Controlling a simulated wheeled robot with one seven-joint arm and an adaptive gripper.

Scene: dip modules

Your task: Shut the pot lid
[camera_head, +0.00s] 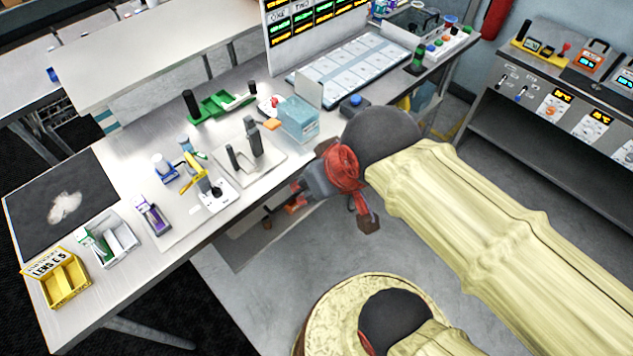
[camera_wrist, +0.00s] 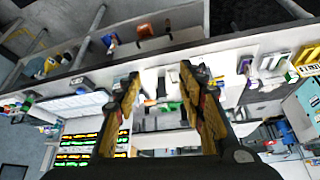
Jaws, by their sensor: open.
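I cannot pick out a pot or its lid for certain in either view. Small white and blue round containers (camera_head: 164,168) stand on the workbench (camera_head: 150,270), left of a yellow-handled device (camera_head: 200,178); whether one of them is the pot is too small to tell. My gripper (camera_head: 318,213) is beside the bench's front edge, at the right, apart from these containers. In the wrist view my gripper (camera_wrist: 160,82) shows two spread yellow and black fingers with nothing held between them. The bench lies upside down beyond them.
A grey stand with dark uprights (camera_head: 248,158), a green holder (camera_head: 220,104) and a light blue box (camera_head: 298,120) stand on the bench. A yellow tray (camera_head: 66,282) and a black mat (camera_head: 40,213) are at the left. An instrument rack (camera_head: 560,90) is at the right.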

